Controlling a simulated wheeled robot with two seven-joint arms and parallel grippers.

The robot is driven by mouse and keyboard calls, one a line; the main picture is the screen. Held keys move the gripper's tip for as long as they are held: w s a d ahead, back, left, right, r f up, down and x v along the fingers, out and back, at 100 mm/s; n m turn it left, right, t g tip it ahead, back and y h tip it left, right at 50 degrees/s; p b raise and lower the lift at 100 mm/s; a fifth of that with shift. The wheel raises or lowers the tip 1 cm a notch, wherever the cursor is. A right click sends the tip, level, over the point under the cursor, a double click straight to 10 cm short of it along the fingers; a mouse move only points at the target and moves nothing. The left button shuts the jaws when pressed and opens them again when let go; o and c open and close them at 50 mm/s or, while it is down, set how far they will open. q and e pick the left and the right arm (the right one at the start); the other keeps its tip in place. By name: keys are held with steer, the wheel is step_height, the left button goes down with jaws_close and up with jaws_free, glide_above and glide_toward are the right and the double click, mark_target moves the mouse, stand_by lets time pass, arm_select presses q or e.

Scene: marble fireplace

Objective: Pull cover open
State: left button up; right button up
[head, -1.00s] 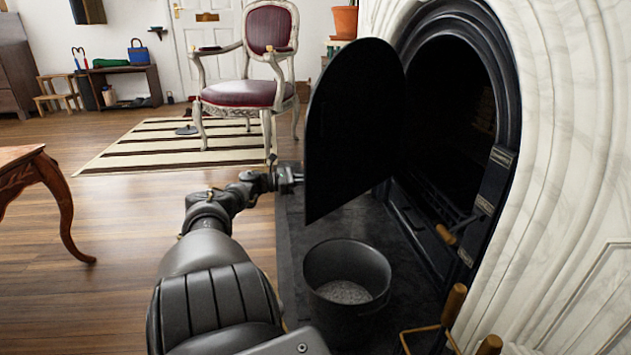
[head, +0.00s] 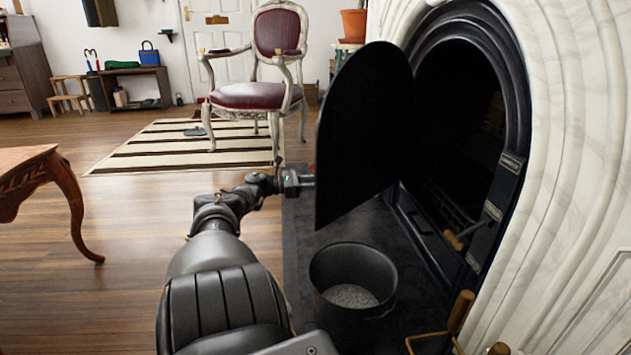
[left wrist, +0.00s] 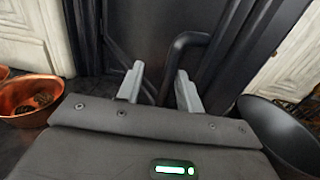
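The black arched cover (head: 362,130) stands swung out from the fireplace opening (head: 460,120), leaving the dark inside exposed. My left gripper (head: 308,181) is at the cover's outer left edge, low on its far side. In the left wrist view the two grey fingers of my left gripper (left wrist: 160,70) are apart. A black curved handle (left wrist: 185,42) on the dark panel reaches down between them, and I see no clear grip on it. The handle is hidden in the head view. My right gripper is not in view.
A black ash bucket (head: 352,280) stands on the dark hearth below the cover. Wooden-handled fire tools (head: 460,312) are at the lower right. A wooden table (head: 40,175) is at left. A chair (head: 255,95) stands behind on a striped rug. Wood floor between is free.

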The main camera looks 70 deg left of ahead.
arm_select(q)
steer(key=p+v, duration=0.1)
steer(key=v, duration=0.9)
steer(key=shift+s+p, duration=0.15)
steer(key=shift+p, duration=0.25)
steer(key=shift+r, duration=0.15)
